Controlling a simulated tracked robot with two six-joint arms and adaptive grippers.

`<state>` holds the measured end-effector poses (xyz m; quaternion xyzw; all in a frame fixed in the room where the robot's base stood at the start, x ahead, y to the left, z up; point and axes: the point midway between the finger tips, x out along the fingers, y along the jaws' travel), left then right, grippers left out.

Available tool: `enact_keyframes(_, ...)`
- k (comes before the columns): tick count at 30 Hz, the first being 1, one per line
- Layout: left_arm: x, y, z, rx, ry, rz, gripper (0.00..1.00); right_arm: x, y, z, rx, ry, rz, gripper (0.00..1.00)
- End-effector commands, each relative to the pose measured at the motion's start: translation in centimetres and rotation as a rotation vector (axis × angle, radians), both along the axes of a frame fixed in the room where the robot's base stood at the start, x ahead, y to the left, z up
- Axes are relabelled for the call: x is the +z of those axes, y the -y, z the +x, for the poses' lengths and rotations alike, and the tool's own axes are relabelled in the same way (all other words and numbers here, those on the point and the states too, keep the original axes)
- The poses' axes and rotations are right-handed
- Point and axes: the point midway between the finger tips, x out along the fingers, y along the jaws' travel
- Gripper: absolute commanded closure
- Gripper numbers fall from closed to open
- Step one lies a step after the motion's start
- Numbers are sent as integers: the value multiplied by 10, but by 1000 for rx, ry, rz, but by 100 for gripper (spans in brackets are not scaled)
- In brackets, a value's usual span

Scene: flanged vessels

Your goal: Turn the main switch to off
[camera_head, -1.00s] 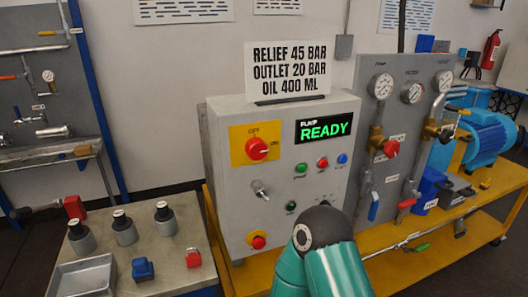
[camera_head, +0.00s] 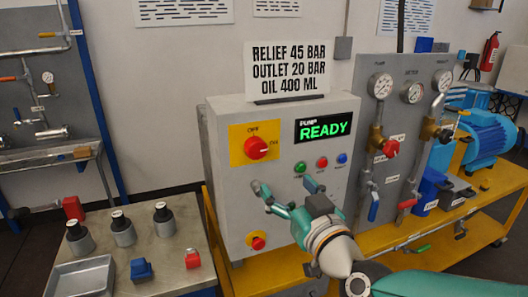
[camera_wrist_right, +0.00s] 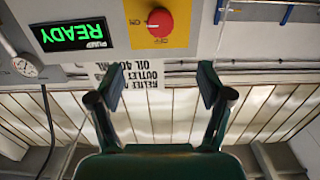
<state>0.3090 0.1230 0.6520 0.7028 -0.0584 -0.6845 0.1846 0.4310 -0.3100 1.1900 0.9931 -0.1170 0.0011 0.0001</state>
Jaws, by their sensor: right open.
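The main switch (camera_head: 256,148) is a round red knob on a yellow plate at the upper left of the grey control box. Its white mark seems to point right, toward the ON label; OFF is printed above it. The knob also shows at the top of the wrist view (camera_wrist_right: 160,22), where the picture is upside down. My right gripper (camera_head: 284,186) is open and empty in front of the box, below and a little right of the knob, apart from it. In the wrist view its two fingers (camera_wrist_right: 157,87) are spread with nothing between them. My left gripper is not in view.
A green READY display (camera_head: 323,127) sits right of the switch, with small push buttons (camera_head: 322,163) below. A red button on yellow (camera_head: 257,242) is low on the box. A sign (camera_head: 286,70) stands on top. Gauges and valves (camera_head: 391,148) are at right, a bench (camera_head: 182,244) at left.

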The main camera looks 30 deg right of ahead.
Motion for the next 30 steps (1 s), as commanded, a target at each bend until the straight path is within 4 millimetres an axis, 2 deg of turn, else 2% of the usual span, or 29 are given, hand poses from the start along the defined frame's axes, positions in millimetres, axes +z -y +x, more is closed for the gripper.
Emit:
enact_keyframes(5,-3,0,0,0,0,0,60,-2,6,22,-1,-3,-1,22)
enact_keyframes(21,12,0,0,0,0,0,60,0,32,130,-1,-4,1,22)
enact_keyframes(25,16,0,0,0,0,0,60,1,36,147,0,-3,1,22)
enact_keyframes(30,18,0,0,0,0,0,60,0,39,157,-1,-2,0,22)
